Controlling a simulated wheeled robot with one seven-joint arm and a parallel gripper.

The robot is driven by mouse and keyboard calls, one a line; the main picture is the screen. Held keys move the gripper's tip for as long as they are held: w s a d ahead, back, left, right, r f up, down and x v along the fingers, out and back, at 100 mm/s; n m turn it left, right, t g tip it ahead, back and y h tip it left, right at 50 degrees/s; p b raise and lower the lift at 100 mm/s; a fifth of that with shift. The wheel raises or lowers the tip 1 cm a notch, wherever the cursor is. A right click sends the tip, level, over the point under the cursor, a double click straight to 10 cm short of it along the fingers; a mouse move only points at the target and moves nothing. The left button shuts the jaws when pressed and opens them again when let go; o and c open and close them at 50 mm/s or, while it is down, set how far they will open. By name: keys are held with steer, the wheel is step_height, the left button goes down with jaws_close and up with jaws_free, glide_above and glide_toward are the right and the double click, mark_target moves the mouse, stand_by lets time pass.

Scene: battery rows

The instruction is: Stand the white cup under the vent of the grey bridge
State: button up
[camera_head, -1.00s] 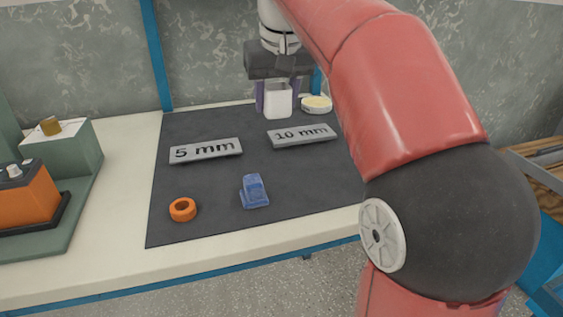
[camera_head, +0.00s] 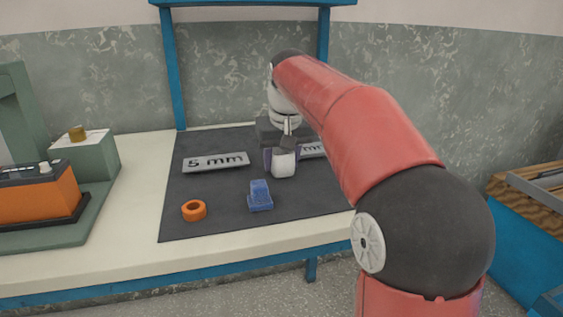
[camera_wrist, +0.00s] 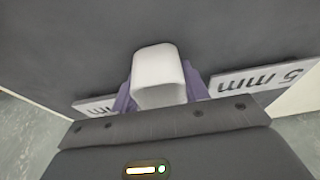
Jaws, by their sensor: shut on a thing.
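The white cup (camera_head: 284,167) is between the purple fingers of my gripper (camera_head: 283,159), over the dark mat. In the wrist view the cup (camera_wrist: 157,65) shows pale and rounded, with a purple finger pad on each side. My gripper (camera_wrist: 160,94) is shut on it. I cannot tell the cup's exact height over the mat. No grey bridge with a vent can be made out for certain. A tall grey-green structure (camera_head: 18,115) is cut off at the left edge.
On the dark mat (camera_head: 215,215) are a "5 mm" plate (camera_head: 215,162), a partly hidden second plate (camera_head: 313,150), a blue block (camera_head: 260,195) and an orange ring (camera_head: 194,210). An orange battery (camera_head: 40,197) and grey-green block (camera_head: 95,160) stand left. The mat's front is mostly clear.

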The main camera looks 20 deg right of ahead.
steer(key=shift+f, duration=0.1)
steer(key=o, duration=1)
steer(key=shift+o, duration=0.3)
steer(key=p+v, duration=0.2)
steer(key=v, duration=1)
steer(key=shift+t, duration=0.6)
steer(key=shift+s+f+b+x, duration=0.1)
steer(key=shift+s+b+x, duration=0.1)
steer(key=shift+b+x, duration=1.6)
steer(key=shift+s+f+b+x, duration=0.1)
steer(key=shift+s+b+x, duration=0.1)
steer(key=shift+b+x, duration=1.5)
steer(key=shift+s+f+b+x, duration=0.1)
steer(key=shift+s+b+x, duration=0.1)
steer(key=shift+b+x, duration=1.6)
